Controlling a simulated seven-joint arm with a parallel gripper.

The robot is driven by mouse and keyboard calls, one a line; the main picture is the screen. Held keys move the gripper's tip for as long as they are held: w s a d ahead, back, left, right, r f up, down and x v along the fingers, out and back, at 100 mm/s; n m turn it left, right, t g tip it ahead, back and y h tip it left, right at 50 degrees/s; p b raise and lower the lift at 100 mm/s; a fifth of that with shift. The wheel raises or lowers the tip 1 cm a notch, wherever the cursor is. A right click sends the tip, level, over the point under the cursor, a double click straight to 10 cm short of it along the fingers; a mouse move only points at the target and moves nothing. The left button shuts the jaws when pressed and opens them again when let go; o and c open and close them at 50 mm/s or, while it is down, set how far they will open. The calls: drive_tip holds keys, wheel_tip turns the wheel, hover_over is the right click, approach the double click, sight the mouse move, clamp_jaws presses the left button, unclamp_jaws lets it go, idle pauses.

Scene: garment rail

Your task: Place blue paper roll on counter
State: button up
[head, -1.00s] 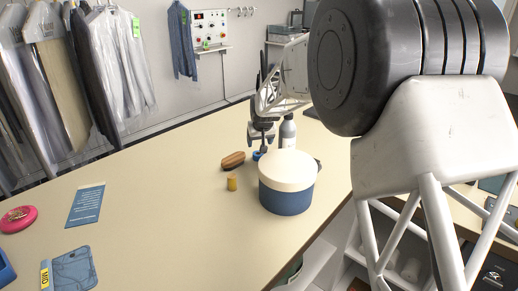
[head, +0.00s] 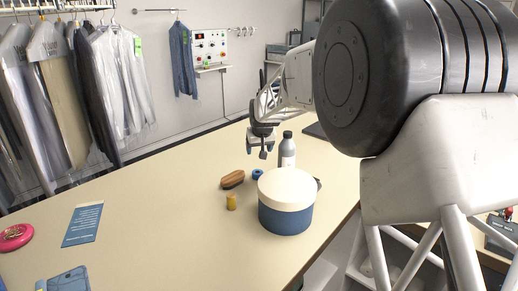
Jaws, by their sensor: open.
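The small blue paper roll (head: 257,174) sits on the cream counter (head: 150,215), between the brush and the grey bottle. My gripper (head: 257,151) is open and empty above and slightly behind the roll, with a visible gap between its fingers and the roll. The fingers are small in this view.
A round box (head: 286,213) with a cream lid and blue side stands just in front of the roll. A grey bottle (head: 287,150), a wooden brush (head: 232,179) and a yellow spool (head: 231,201) are close by. The counter's left side is mostly clear around a blue card (head: 83,224).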

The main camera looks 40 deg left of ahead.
drive_tip(key=shift+o, duration=0.5)
drive_tip(key=shift+f, duration=0.15)
drive_tip(key=shift+f, duration=0.15)
hover_over(258, 172)
drive_tip(key=s+d, duration=0.2)
drive_tip(key=shift+w+f, duration=0.2)
drive_tip(key=shift+f, duration=3.15)
drive_tip(key=shift+x, duration=2.55)
